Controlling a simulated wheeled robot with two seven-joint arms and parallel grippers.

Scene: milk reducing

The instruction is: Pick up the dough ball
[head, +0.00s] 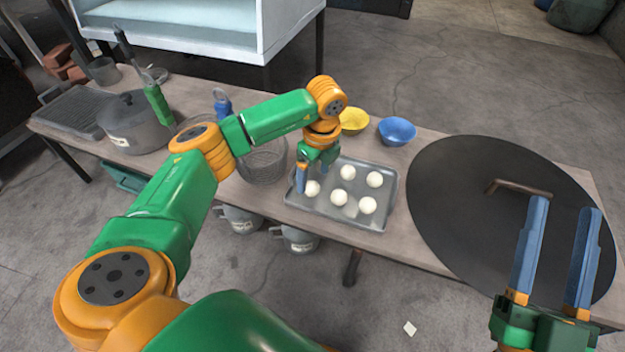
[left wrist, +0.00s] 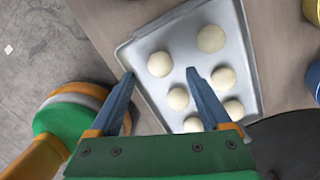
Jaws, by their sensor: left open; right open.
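Several white dough balls lie on a grey metal tray (head: 391,200) in the middle of the table. My left gripper (head: 316,178) is open above the tray's left part, pointing down. The dough ball nearest it (head: 312,188) sits beside its blue finger. In the left wrist view, one dough ball (left wrist: 160,64) appears between the open fingertips, and the tray (left wrist: 250,50) is seen under the fingers. No ball is gripped. The gripper hides part of the tray in the head view. My right gripper (head: 565,208) is open and empty over the large dark round plate at right.
The large dark plate (head: 450,205) with a brown handle covers the right of the table. A yellow bowl (head: 353,121) and blue bowl (head: 397,131) stand behind the tray. A wire basket (head: 262,168) is left of it. A lidded pot (head: 135,125) stands further left.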

